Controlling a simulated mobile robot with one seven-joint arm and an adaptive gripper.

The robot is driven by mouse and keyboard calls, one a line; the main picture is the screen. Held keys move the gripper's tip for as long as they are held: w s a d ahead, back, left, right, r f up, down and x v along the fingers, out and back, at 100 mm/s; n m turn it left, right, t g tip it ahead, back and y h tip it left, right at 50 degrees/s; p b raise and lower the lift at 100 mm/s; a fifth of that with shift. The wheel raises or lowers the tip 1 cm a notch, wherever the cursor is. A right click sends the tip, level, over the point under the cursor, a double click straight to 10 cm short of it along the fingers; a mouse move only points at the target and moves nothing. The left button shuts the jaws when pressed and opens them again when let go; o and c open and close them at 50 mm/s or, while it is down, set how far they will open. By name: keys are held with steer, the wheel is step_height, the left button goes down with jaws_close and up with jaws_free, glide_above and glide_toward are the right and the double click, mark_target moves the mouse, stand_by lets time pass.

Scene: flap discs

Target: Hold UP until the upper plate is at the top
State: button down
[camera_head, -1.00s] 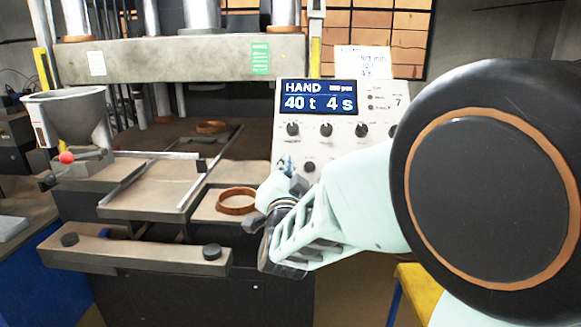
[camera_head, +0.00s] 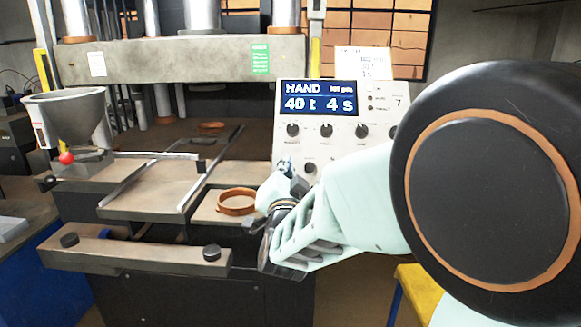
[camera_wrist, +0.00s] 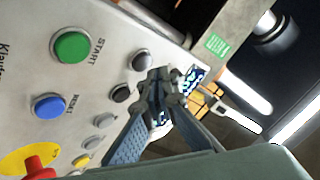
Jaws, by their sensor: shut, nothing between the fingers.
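The upper plate (camera_head: 180,58) is the thick grey crosshead with a green label, high on the columns above the press bed. The control panel (camera_head: 345,125) is white, and its display (camera_head: 320,98) reads HAND, 40 t, 4 s. My gripper (camera_head: 284,168) is shut and empty at the panel's lower left. In the wrist view my gripper (camera_wrist: 168,85) is at the panel face beside a dark button (camera_wrist: 120,92) and a grey one (camera_wrist: 141,60). Its fingertips hide part of the panel, so I cannot tell which control they touch. No UP label is readable.
The wrist view shows a green START button (camera_wrist: 73,46), a blue button (camera_wrist: 49,105) and a red stop knob (camera_wrist: 40,168) on yellow. A brown ring (camera_head: 237,202) lies on the press's front right. A hopper (camera_head: 66,118) stands left.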

steer(key=shift+w+f+b, duration=0.1)
steer(key=shift+f+b, duration=0.1)
steer(key=shift+b, duration=0.1)
steer(key=shift+w+f+b, duration=0.15)
steer(key=shift+w+b, duration=0.1)
steer(key=shift+b, duration=0.2)
steer(key=shift+w+f+b, duration=0.3)
steer(key=shift+b, duration=0.2)
stand_by(1.8)
stand_by(2.9)
steer(key=shift+s+r, duration=0.6)
steer(key=shift+s+r, duration=0.2)
steer(key=shift+r, duration=0.05)
steer(key=shift+s+r+p, duration=0.4)
steer(key=shift+s+r, duration=0.3)
steer(key=shift+s, duration=0.2)
steer(key=shift+s+r+p, duration=0.35)
steer(key=shift+s+r, duration=0.3)
steer(key=shift+s, duration=0.2)
